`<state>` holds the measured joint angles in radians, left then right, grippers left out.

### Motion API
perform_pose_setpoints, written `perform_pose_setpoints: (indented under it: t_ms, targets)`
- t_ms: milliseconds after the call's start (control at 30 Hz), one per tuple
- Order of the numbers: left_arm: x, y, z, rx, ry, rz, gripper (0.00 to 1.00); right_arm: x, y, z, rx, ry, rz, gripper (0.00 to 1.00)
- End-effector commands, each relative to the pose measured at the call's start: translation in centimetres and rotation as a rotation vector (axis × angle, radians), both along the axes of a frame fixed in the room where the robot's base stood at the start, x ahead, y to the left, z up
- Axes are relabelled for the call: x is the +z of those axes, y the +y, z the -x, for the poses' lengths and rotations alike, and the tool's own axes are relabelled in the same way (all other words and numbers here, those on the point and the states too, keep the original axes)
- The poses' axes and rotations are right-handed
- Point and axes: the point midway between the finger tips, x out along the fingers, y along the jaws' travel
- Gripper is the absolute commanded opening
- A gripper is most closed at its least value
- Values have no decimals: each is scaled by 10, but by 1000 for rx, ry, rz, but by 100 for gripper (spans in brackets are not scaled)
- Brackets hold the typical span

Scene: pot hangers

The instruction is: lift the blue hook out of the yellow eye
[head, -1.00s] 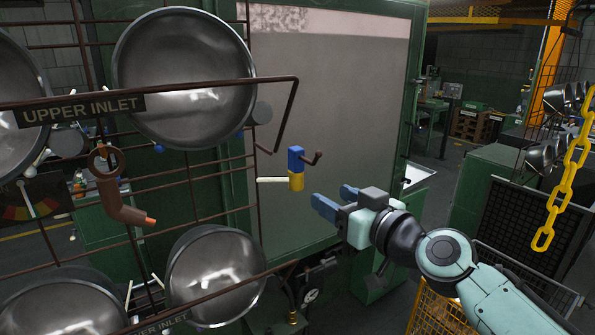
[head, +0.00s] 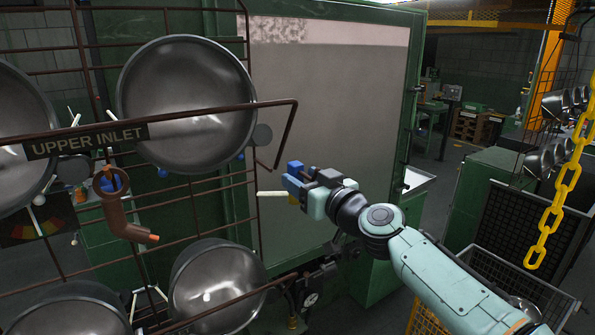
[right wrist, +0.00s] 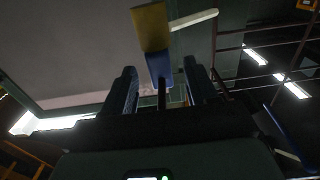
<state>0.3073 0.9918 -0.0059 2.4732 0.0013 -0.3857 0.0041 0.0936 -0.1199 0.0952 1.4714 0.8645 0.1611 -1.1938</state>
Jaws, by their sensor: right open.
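The blue hook (head: 295,167) stands upright at the middle of the head view, its top showing above my right gripper. The yellow eye (head: 293,200) is just below it, mostly hidden by the gripper; a pale rod (head: 271,194) sticks out to its left. My right gripper (head: 291,183) is open at the hook. In the right wrist view the blue hook (right wrist: 160,67) lies between the two open fingers (right wrist: 162,88), with a visible gap on each side. The yellow eye (right wrist: 150,27) adjoins it beyond the fingertips. My left gripper is not in view.
A brown wire rack (head: 205,112) with several metal pans (head: 187,105) fills the left. A bent brown pipe (head: 122,215) hangs there. A green cabinet with a grey panel (head: 335,110) stands behind the hook. A yellow chain (head: 553,215) hangs at the right.

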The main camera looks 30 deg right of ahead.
Motion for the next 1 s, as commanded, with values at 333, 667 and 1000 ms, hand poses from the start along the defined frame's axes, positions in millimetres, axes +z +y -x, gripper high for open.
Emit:
perform_pose_setpoints:
  t_ms: [333,667,1000]
  targets:
    - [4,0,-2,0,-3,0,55,0,1,-12,-1,-1,1,57]
    - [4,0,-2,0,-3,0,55,0,1,-12,0,0,1,0]
    - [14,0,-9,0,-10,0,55,11,1,-12,-1,-2,2,0]
